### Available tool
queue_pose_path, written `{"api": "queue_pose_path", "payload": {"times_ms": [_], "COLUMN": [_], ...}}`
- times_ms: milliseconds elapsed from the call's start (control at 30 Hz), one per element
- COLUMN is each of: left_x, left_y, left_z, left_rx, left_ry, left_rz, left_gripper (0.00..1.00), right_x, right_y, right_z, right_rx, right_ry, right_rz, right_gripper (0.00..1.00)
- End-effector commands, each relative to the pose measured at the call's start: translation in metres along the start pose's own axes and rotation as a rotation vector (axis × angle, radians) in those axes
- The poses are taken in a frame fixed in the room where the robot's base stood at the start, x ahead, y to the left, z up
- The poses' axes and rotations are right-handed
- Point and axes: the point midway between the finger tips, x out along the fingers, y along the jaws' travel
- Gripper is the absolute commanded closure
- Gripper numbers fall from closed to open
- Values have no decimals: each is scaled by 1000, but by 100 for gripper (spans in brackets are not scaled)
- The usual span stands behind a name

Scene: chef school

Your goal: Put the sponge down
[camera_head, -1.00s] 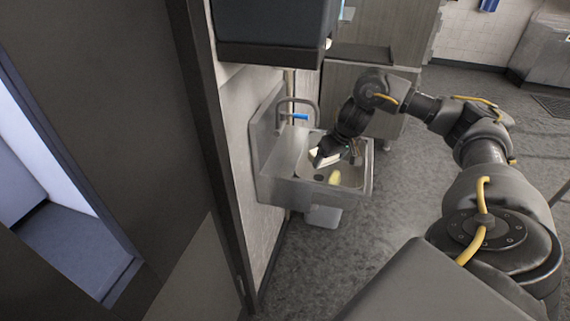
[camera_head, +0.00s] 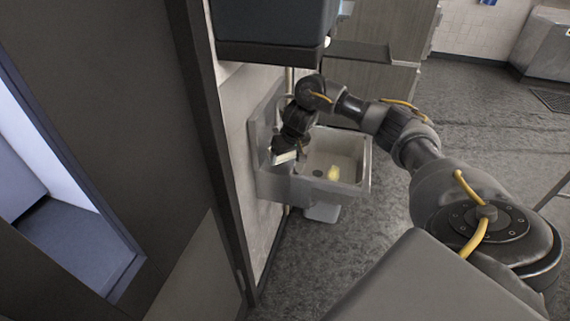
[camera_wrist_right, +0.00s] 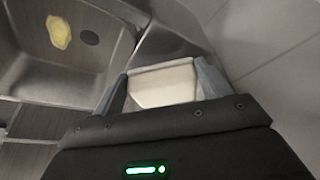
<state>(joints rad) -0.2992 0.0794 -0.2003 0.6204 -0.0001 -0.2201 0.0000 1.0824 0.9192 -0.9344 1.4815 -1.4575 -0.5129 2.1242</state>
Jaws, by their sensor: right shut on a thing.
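My right gripper (camera_head: 283,156) is over the left side of the sink (camera_head: 350,188), by the back ledge and the wall. It is shut on a pale, cream block, the sponge (camera_head: 285,157). In the right wrist view the sponge (camera_wrist_right: 163,84) sits between the two fingers of the right gripper (camera_wrist_right: 162,85), with the metal ledge behind it. I cannot tell whether the sponge touches the ledge. My left gripper is not in view.
A yellow lump (camera_head: 332,173) lies in the basin by the dark drain; it also shows in the right wrist view (camera_wrist_right: 59,31). My arm largely hides the faucet. A dark box (camera_head: 275,25) hangs on the wall above. Open floor lies right of the sink.

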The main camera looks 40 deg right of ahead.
Motion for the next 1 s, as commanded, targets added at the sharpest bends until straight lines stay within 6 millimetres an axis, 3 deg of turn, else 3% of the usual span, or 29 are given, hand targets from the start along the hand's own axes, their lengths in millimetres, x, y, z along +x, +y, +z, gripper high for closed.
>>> {"api": "queue_pose_path", "payload": {"times_ms": [100,200,633,667,800,1000], "left_x": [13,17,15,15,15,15], "left_y": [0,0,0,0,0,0], "left_z": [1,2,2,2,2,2], "left_rx": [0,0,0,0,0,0], "left_ry": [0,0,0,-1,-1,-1], "left_rz": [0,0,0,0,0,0], "left_gripper": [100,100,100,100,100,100], "right_x": [22,32,36,37,37,37], "right_y": [0,-1,-2,-2,-2,-2], "right_z": [10,13,12,12,12,12], "right_rx": [1,2,1,1,1,1], "right_ry": [-4,-4,-3,-2,-2,-2], "right_rz": [-1,-2,0,0,0,0], "right_gripper": [48,48,48,22,4,2]}}
